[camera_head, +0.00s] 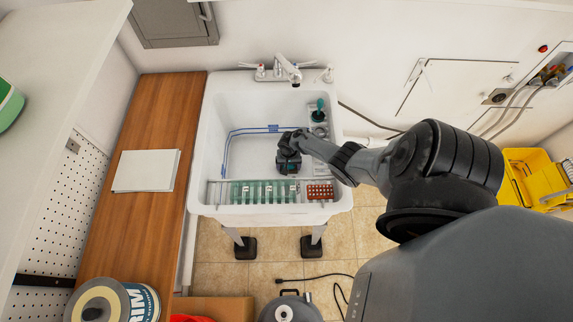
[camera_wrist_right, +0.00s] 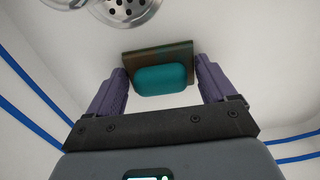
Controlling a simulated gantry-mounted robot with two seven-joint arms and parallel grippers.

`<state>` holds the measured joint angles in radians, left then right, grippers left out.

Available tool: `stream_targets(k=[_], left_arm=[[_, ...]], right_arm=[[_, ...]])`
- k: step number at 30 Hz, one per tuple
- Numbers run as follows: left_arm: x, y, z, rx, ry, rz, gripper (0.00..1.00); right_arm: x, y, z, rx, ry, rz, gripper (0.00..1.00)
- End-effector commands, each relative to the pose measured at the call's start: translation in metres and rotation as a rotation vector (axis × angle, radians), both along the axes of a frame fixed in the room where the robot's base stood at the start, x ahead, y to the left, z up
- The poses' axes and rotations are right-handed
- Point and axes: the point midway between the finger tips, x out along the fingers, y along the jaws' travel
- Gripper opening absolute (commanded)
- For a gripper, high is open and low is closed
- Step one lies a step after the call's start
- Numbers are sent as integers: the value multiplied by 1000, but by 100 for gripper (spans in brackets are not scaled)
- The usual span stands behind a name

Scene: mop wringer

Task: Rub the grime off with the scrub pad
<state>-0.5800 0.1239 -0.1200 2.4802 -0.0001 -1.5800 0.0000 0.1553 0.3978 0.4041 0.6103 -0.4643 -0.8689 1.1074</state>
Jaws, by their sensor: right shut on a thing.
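The scrub pad (camera_wrist_right: 142,58) has a brownish flat part and a rounded teal grip (camera_wrist_right: 162,79), as the right wrist view shows. My right gripper (camera_wrist_right: 160,84) is shut on it, one purple finger at each side. In the head view my right gripper (camera_head: 289,168) reaches down inside the white sink (camera_head: 240,112), and the pad is largely hidden under it. I cannot make out any grime on the white sink surfaces. Whether the pad touches the sink is not clear. My left gripper is in neither view.
A rack of green pieces (camera_head: 262,191) and a red-brown holder (camera_head: 320,191) span the sink's front. A faucet (camera_head: 287,70) stands at the back. Metal drain parts (camera_wrist_right: 125,10) lie near the pad. Blue lines run along the basin. A wooden counter (camera_head: 150,215) is at left.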

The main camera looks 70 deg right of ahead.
Motion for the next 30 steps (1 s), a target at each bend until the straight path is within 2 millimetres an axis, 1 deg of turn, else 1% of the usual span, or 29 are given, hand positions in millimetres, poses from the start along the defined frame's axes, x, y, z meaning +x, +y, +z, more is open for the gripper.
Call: stream_targets(k=[5,12,20,30], left_arm=[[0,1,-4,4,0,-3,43],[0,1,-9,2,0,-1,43],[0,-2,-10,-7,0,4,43],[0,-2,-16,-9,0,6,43]], right_arm=[[7,3,-2,0,-1,1,50],[23,9,-3,2,0,2,50],[31,13,-2,1,-1,2,50],[51,20,0,2,-2,2,50]])
